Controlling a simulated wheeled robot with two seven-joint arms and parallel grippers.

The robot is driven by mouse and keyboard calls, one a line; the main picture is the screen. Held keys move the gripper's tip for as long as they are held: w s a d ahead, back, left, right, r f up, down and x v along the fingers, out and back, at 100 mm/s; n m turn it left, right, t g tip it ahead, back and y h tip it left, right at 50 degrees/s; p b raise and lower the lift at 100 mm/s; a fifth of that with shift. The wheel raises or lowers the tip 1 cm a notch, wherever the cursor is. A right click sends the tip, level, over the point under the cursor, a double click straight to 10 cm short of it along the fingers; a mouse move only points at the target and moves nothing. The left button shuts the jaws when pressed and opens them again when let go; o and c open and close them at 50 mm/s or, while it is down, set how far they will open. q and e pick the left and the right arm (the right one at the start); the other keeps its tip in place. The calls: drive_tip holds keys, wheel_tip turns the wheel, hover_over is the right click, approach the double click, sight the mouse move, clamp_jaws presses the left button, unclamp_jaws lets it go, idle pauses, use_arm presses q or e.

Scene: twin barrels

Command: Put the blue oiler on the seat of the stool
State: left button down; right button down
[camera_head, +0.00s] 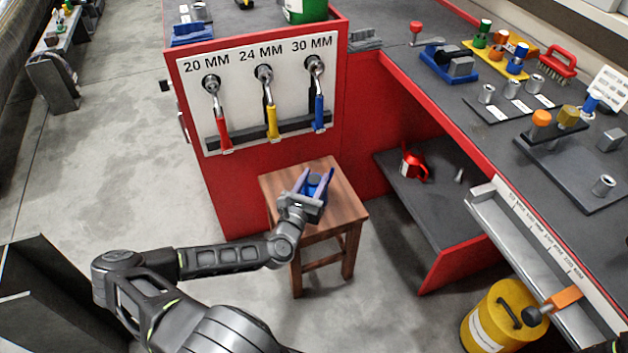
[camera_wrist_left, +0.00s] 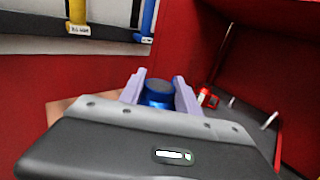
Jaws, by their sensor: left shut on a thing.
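The wooden stool (camera_head: 347,207) stands in front of the red cabinet in the head view. My left gripper (camera_head: 317,181) is over its seat, shut on the blue oiler (camera_head: 315,186). In the left wrist view the blue oiler (camera_wrist_left: 158,92) is between the two pale purple fingers of the gripper (camera_wrist_left: 160,85), with its dark top showing. Its lower part is hidden by the gripper body, so I cannot tell whether it touches the seat. The seat shows as a brown edge (camera_wrist_left: 62,108) in the left wrist view. My right gripper is not in view.
The red cabinet (camera_head: 262,185) with three coloured-handled wrenches stands right behind the stool. A red can (camera_head: 414,167) is on the low shelf to the right. A yellow drum (camera_head: 480,325) stands at lower right. Open floor lies to the left.

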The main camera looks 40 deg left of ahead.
use_arm(q)
drive_tip(key=shift+f+b, duration=0.15)
drive_tip(key=shift+b, duration=0.15)
drive_tip(key=c, duration=0.9)
unclamp_jaws()
drive_tip(key=shift+o, duration=0.2)
drive_tip(key=shift+r+p, duration=0.3)
drive_tip(key=shift+p, duration=0.1)
drive_tip(key=v, duration=1.2)
drive_tip(key=shift+f, duration=0.15)
